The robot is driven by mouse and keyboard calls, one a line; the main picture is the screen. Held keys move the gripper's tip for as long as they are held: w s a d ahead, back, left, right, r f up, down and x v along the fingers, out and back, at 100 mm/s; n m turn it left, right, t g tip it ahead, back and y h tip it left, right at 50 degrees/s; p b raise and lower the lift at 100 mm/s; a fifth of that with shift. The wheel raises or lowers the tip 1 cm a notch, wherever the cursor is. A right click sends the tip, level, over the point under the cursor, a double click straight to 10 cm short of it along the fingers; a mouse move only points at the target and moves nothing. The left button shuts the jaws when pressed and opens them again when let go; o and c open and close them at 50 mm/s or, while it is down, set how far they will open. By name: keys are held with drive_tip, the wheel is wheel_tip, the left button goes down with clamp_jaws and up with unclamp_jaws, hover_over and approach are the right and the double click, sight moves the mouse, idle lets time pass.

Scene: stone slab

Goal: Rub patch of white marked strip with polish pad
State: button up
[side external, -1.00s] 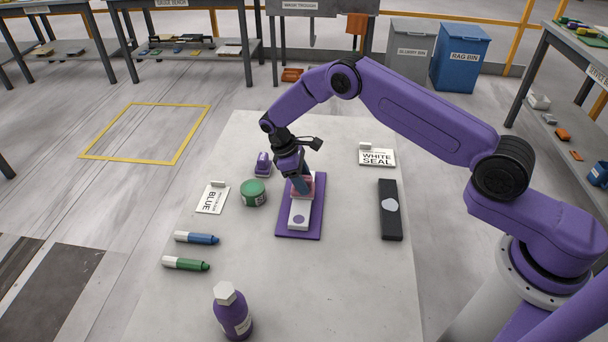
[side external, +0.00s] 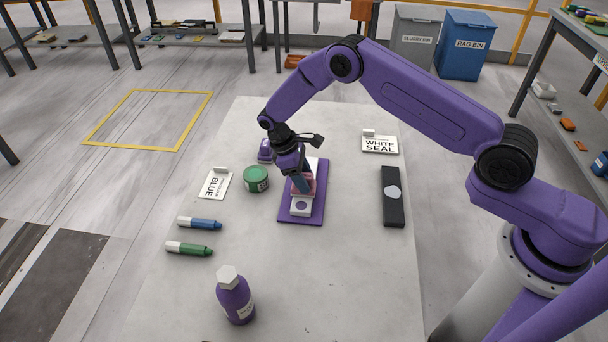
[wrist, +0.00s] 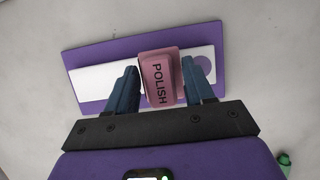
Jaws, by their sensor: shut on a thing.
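The white strip (side external: 312,166) lies on a purple mat (side external: 319,196) on the stone slab, with a round purple patch (side external: 301,206) near its front end. In the wrist view the patch (wrist: 203,64) is at the right end of the strip (wrist: 88,79), partly behind a finger. My gripper (side external: 303,188) is shut on the pink polish pad (wrist: 160,78), which is marked POLISH. The pad is over the strip's middle, just short of the patch. I cannot tell whether it touches the strip.
A black strip (side external: 393,212) with a pale patch lies right, below a WHITE SEAL card (side external: 380,145). A green tin (side external: 256,180), a BLUE card (side external: 215,184), blue marker (side external: 200,223) and green marker (side external: 190,249) are left. A purple bottle (side external: 235,298) stands in front.

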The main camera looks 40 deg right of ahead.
drive_tip(key=shift+w+d+r, duration=0.1)
drive_tip(key=shift+w+d, duration=1.2)
drive_tip(key=shift+d, duration=0.05)
drive_tip(key=shift+w+d, duration=1.25)
drive_tip(key=shift+r, duration=2.9)
wheel_tip(320, 180, up, 3)
